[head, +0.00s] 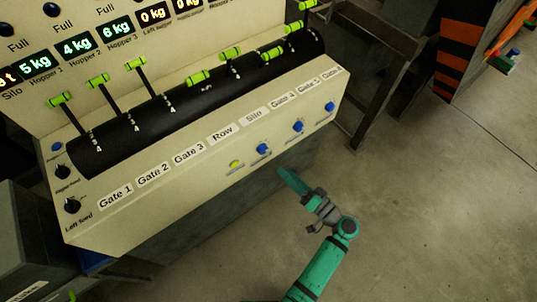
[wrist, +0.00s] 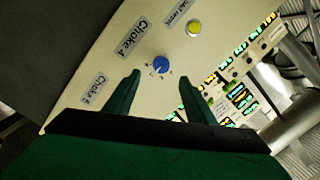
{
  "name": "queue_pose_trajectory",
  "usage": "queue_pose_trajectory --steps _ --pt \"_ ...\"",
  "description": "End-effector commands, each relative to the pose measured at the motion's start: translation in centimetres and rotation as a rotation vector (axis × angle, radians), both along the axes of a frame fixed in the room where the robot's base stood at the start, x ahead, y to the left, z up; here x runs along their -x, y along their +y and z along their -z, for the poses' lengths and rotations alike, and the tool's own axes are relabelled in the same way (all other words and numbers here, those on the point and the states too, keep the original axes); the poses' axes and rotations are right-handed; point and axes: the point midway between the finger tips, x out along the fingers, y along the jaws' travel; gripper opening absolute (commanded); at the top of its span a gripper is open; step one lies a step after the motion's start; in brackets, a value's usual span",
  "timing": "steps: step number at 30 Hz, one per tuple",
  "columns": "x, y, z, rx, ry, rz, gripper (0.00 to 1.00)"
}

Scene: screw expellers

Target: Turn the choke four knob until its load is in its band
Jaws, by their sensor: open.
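The choke four knob (wrist: 161,64) is a small blue knob with tick marks, beside the "Choke 4" label (wrist: 134,38) in the wrist view. In the head view it appears to be the blue knob (head: 263,149) nearest the yellow button, though its label is not readable there. My gripper (wrist: 160,78) is open and empty. Its two dark green fingers frame the knob from the wrist camera's view, with no visible contact. In the head view my teal gripper (head: 292,182) is in front of the panel, below the knobs. No choke four load reading is legible.
A yellow button (wrist: 194,28) sits beside the knob; it also shows in the head view (head: 235,163). Two more blue knobs (head: 298,126) (head: 330,106) line the same face. Levers with green handles (head: 98,80) and lit displays (head: 76,47) stand above.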

Motion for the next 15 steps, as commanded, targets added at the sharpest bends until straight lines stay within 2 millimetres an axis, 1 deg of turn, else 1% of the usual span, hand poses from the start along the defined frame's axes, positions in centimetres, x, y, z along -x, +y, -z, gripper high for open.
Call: queue_pose_trajectory --steps 2,5,8,15 --pt "-0.3 -0.2 -0.5 -0.006 -0.014 -0.006 0.50" --pt "-0.9 0.4 -0.5 -0.007 -0.017 -0.008 0.50" --pt "-1.9 1.4 -0.5 -0.007 -0.015 -0.010 0.50" --pt "-5.1 4.3 -0.5 -0.006 -0.015 -0.009 0.50"
